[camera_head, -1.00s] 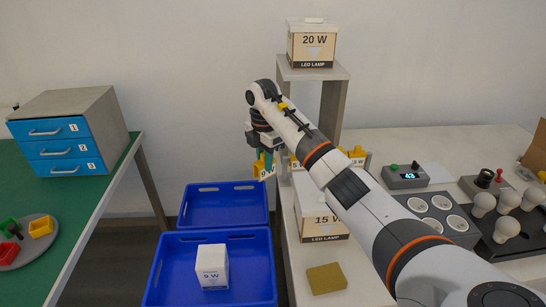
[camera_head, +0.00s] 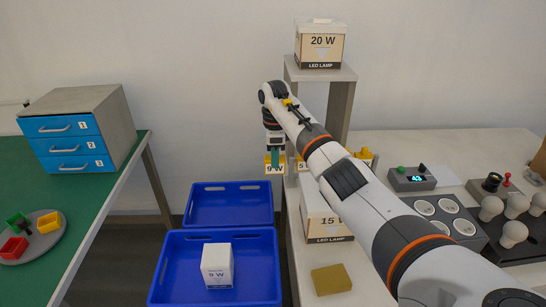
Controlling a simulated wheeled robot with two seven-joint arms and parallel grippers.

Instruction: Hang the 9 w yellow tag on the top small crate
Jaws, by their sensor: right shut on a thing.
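The 9 W yellow tag (camera_head: 267,171) shows its label to the camera. My right gripper (camera_head: 275,158) is shut on it, pointing down, near the back right corner of the far blue crate (camera_head: 205,217). The tag looks above that crate's rim, apart from it as far as I can see. A second blue crate (camera_head: 163,282) stands nearer and holds a white 9 W box (camera_head: 217,267). I cannot tell which crate is the top small one. My left gripper is not in view.
More yellow tags, one reading 5 (camera_head: 303,164) and one partly hidden (camera_head: 366,155), are just right of the held tag. A 15 W box (camera_head: 322,229), a tan block (camera_head: 331,279) and a shelf post (camera_head: 339,110) with a 20 W box (camera_head: 319,45) stand close to my right arm.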

